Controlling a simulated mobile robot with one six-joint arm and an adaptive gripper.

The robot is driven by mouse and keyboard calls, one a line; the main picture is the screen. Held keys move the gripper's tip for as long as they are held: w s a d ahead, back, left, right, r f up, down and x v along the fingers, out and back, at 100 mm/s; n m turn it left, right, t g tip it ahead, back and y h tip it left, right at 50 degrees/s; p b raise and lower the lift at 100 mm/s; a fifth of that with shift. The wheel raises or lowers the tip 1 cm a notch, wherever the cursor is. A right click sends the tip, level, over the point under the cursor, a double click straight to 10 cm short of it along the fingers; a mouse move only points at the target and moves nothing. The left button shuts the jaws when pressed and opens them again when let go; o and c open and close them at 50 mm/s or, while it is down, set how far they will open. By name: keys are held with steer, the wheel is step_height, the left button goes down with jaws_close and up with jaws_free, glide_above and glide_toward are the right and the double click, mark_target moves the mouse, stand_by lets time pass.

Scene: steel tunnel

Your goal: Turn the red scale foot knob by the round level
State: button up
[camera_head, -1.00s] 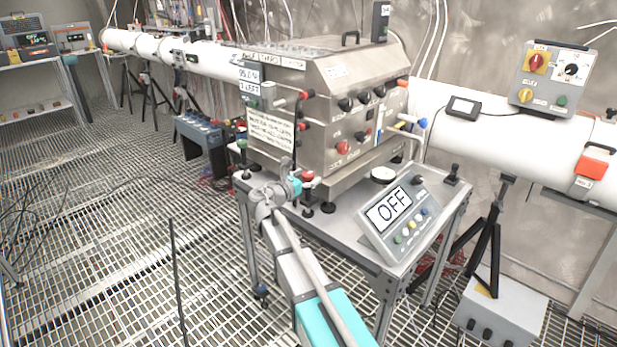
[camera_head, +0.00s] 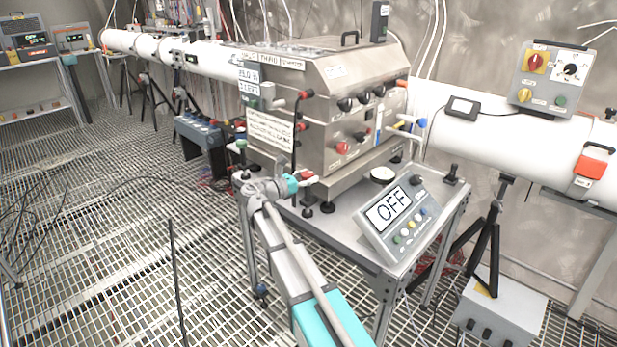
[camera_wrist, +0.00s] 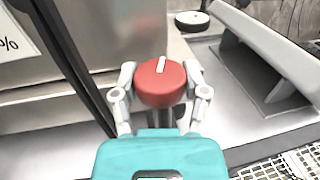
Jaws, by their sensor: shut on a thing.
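The red scale foot knob (camera_wrist: 163,82) is a squat red disc with a white pointer line on top. In the wrist view it sits between the two fingers of my gripper (camera_wrist: 160,92), which is shut on it from both sides. In the head view, my gripper (camera_head: 305,180) is at the table's left side, and the red knob is small and partly hidden there. The round level (camera_head: 383,174) is a white disc with a dark rim beside the scale's display; it also shows at the top of the wrist view (camera_wrist: 192,20).
The scale display panel (camera_head: 395,215) reads OFF and stands tilted on the table's front right. The steel box (camera_head: 330,105) stands close behind my gripper. A black cable or post (camera_wrist: 72,60) runs at the left of the wrist view. A grated floor surrounds the table.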

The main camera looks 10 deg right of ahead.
steer(key=shift+w+a+m+g+h, duration=0.15)
steer(key=shift+m+g+h, duration=0.45)
steer(key=shift+m+g, duration=1)
steer(key=shift+g, duration=0.5)
steer(key=o, duration=1)
steer(key=shift+c, duration=0.2)
steer(key=shift+o, duration=1)
steer(key=s+a, duration=0.2)
steer(key=a, duration=0.9)
steer(key=shift+s+a, duration=0.25)
steer(key=shift+a, duration=0.05)
